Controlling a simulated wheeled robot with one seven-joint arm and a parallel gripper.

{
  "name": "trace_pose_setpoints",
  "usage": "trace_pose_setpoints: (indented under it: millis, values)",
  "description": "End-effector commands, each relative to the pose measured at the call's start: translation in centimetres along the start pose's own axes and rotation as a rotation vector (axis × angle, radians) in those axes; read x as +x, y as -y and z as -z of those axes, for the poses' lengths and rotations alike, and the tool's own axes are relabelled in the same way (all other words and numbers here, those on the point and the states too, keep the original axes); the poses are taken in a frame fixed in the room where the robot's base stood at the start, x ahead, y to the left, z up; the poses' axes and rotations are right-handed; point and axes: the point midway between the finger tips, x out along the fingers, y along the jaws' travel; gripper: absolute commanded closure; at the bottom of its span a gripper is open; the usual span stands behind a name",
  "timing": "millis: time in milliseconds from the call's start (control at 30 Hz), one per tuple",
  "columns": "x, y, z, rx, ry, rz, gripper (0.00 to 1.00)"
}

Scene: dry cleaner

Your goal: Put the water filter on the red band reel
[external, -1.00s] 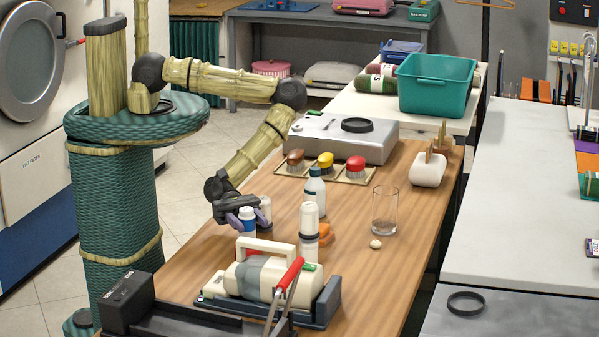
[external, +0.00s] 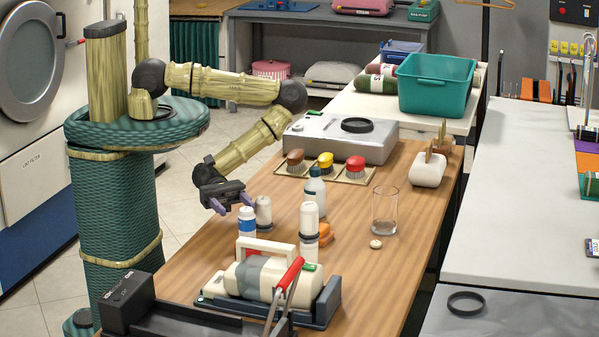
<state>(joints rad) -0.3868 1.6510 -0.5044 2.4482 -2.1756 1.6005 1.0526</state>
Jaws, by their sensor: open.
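My gripper (external: 232,203) is open and empty, its purple fingers pointing down over the left edge of the wooden table (external: 350,270). A plain white cylinder with a dark ring (external: 264,211) stands upright to the right of that one. A taller white cylinder with a dark band (external: 309,220) stands upright nearer the table's middle. I cannot tell which of these is the water filter. I cannot make out the red band reel with certainty; a dark green roll with a pale label and red marking (external: 376,84) lies at the back.
A clear bottle (external: 315,186), a glass (external: 385,215) and an orange item (external: 325,234) stand close by. A large cream canister in a dark cradle (external: 270,280) fills the front. Brushes (external: 325,163), a grey box (external: 345,142) and a teal bin (external: 437,87) are behind. The right tabletop is mostly clear.

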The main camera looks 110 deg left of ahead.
Motion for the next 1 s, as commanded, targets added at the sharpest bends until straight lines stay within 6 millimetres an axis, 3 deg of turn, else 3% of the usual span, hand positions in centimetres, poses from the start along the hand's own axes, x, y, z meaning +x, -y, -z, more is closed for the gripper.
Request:
trace_pose_setpoints:
  millis: [100,233,833,1000]
  values:
    - [-1.8,0.0,0.2,0.0,-0.002,-0.001,0.41]
    - [-2.7,0.0,0.1,-0.001,-0.001,-0.001,0.41]
    - [-2.7,0.0,-0.1,0.002,0.003,0.004,0.41]
    - [-2.5,0.7,-1.9,0.025,0.052,0.1,0.41]
